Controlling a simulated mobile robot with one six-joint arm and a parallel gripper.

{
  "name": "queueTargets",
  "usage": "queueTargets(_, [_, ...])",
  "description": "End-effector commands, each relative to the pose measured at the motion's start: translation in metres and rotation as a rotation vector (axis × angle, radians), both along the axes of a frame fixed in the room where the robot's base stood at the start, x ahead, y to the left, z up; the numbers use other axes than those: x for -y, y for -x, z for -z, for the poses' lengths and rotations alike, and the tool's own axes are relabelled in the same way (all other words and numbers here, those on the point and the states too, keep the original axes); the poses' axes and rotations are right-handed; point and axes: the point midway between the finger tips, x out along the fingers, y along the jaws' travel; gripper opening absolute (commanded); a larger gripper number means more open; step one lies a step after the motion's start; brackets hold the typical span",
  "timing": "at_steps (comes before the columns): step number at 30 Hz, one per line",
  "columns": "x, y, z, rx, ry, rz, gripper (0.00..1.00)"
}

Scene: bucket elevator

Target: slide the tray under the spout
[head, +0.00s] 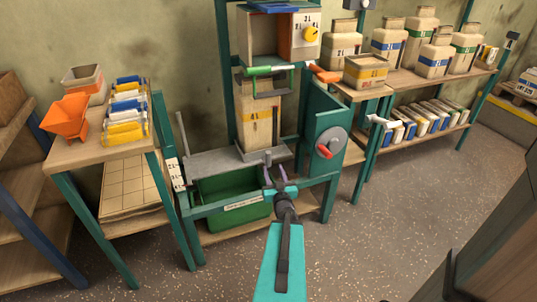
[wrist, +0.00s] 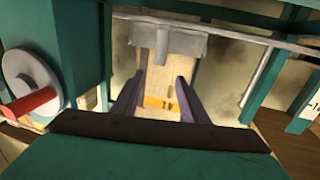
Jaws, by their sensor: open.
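A grey metal tray (head: 210,163) lies on the green frame's ledge, with a short upright peg (head: 268,158) near its right front. In the wrist view the grey plate (wrist: 185,42) and its peg (wrist: 162,45) show beyond my fingers. A tan container marked 4L (head: 257,125) stands upright at the tray's right end, under the green-handled fitting (head: 263,71), which may be the spout gate. My gripper (head: 268,176) is open and empty, just in front of the peg. In the wrist view the fingers (wrist: 157,82) are apart, with nothing between them.
A green panel with a red-handled crank (head: 325,150) stands close to the right of my gripper. A green bin (head: 225,195) sits below the ledge. A table with an orange hopper (head: 68,117) is at left. Shelves of jars (head: 435,57) are at right. The front floor is clear.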

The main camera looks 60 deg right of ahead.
Motion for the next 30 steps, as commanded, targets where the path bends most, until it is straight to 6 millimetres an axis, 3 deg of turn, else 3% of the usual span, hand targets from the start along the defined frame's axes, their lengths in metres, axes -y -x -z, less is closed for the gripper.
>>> queueTargets(30, [0.076, -0.067, 0.001, 0.001, -0.001, 0.002, 0.40])
